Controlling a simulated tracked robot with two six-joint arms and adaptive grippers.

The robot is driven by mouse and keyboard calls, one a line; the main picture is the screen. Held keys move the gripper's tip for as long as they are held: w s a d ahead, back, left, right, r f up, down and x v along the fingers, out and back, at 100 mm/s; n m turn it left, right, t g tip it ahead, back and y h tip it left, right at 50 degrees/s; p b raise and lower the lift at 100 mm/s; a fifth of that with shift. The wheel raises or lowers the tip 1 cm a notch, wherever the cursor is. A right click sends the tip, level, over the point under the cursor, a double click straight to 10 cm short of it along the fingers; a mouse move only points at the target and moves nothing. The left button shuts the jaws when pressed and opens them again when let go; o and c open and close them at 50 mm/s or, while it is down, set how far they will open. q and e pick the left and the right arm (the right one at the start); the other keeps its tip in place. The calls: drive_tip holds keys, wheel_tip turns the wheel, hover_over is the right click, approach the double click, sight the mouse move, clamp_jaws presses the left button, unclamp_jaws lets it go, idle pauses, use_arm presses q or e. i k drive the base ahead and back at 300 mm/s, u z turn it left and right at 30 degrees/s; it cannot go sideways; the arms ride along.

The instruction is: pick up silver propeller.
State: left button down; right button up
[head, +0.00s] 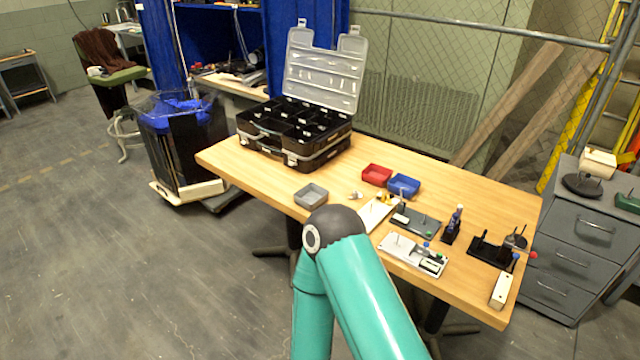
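A small silvery piece (355,195) lies on the wooden table between the grey bin and the red bin. It may be the silver propeller, but it is too small to tell its shape. Neither of my grippers shows in the head view. A teal arm of mine with a dark joint rises from the bottom of the picture and covers part of the table's front edge.
The table (235,158) bears an open black organizer case (288,157), a grey bin (311,196), a red bin (376,175) and a blue bin (403,186). Several small fixtures crowd its right half. Grey drawers (572,262) stand at right. Bare tabletop lies front left.

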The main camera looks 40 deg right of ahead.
sight(356, 194)
drive_tip(key=z, duration=0.1)
drive_tip(key=i, duration=1.3)
drive_tip(key=z, duration=1.05)
drive_tip(key=i, duration=0.7)
drive_tip(key=z, duration=0.4)
drive_tip(key=k, duration=0.95)
drive_tip(key=z, duration=0.2)
drive_tip(key=i, duration=0.95)
drive_tip(key=u, duration=0.1)
